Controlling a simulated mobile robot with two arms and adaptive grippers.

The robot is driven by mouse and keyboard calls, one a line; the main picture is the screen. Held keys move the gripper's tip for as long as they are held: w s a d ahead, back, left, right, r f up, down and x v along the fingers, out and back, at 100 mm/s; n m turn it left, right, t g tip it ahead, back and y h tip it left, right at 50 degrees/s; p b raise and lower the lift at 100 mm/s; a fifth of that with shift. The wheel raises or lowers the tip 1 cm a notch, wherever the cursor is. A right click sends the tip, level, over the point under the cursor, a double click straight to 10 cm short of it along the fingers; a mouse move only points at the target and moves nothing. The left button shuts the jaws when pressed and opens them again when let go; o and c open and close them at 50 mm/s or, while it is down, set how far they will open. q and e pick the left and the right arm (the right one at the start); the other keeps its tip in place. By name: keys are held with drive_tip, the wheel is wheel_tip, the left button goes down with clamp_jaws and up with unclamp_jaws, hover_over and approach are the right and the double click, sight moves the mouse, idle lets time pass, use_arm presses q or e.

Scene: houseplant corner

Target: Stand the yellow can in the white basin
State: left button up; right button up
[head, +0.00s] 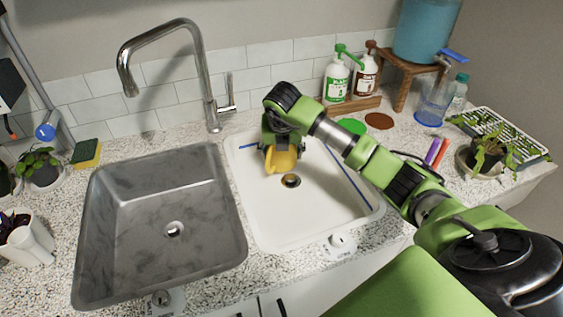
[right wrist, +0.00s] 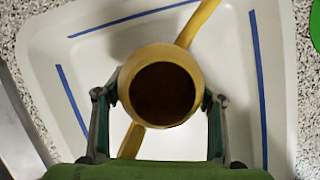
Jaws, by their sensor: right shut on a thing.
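The yellow can (head: 281,161) is over the back part of the white basin (head: 300,222), just behind its drain. In the right wrist view I look down into the can's dark round opening (right wrist: 162,93); yellow parts stick out from two opposite sides. My right gripper (head: 276,143) is shut on the can, with a finger on each side of its body. The can looks about upright. I cannot tell whether its bottom touches the basin floor. Blue strips (right wrist: 72,97) mark the white basin around the can. My left gripper is not in view.
A grey metal sink (head: 115,220) lies left of the basin, with a tall chrome faucet (head: 207,85) behind. Green and brown pump bottles (head: 336,82) stand at the back right. A potted plant (head: 487,155) and purple and orange tubes (head: 433,150) are to the right.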

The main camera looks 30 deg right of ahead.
wheel_tip(320, 180, down, 2)
drive_tip(key=shift+f, duration=0.1)
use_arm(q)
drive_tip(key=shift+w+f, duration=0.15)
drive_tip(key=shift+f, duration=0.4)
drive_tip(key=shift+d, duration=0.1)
use_arm(e)
drive_tip(key=o, duration=1.3)
drive_tip(key=shift+c, duration=0.2)
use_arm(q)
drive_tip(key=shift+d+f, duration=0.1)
